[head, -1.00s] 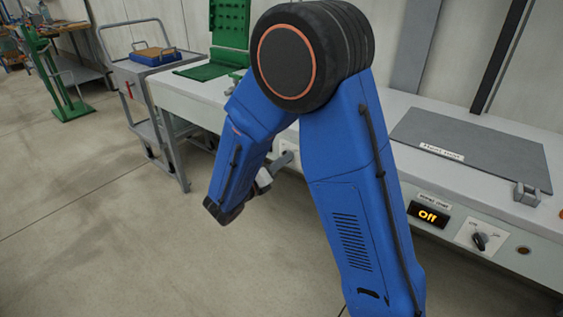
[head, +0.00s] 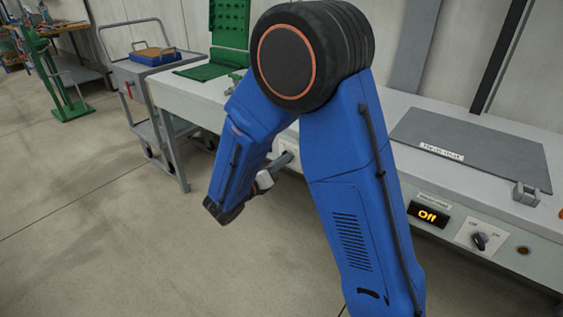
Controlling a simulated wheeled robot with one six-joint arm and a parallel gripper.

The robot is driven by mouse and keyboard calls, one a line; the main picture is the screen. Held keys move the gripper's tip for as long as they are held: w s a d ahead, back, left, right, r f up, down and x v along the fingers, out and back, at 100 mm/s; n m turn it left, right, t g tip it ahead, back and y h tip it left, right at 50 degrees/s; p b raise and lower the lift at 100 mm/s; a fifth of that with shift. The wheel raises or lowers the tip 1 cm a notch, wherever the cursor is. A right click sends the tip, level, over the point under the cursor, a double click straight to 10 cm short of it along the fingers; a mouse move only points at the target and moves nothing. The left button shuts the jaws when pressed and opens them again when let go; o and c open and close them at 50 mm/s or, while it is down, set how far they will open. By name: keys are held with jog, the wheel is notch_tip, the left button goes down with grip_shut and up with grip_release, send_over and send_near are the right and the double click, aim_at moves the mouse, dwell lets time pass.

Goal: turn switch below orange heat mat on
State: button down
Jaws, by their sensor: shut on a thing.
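No orange heat mat shows; my blue arm covers the middle of the bench. My gripper (head: 284,160) is partly visible as grey parts at the bench's front face, beside a pale panel (head: 292,145). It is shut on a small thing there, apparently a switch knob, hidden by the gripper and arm. The knob's setting cannot be seen. Farther right, another rotary switch (head: 479,240) with a dark knob sits on a white plate, below a grey mat (head: 475,145).
The white bench (head: 187,95) runs along the wall, with a green stand (head: 227,40) on it. A grey trolley (head: 150,85) with a blue tray (head: 154,57) stands to the left. The floor at the front left is clear.

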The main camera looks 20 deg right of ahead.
jog(key=shift+m, duration=8.2)
jog(key=c, duration=1.8)
grip_release()
jog(key=shift+c, duration=0.2)
jog(key=v, duration=1.7)
jog(key=shift+a, duration=0.2)
jog(key=shift+s, duration=0.1)
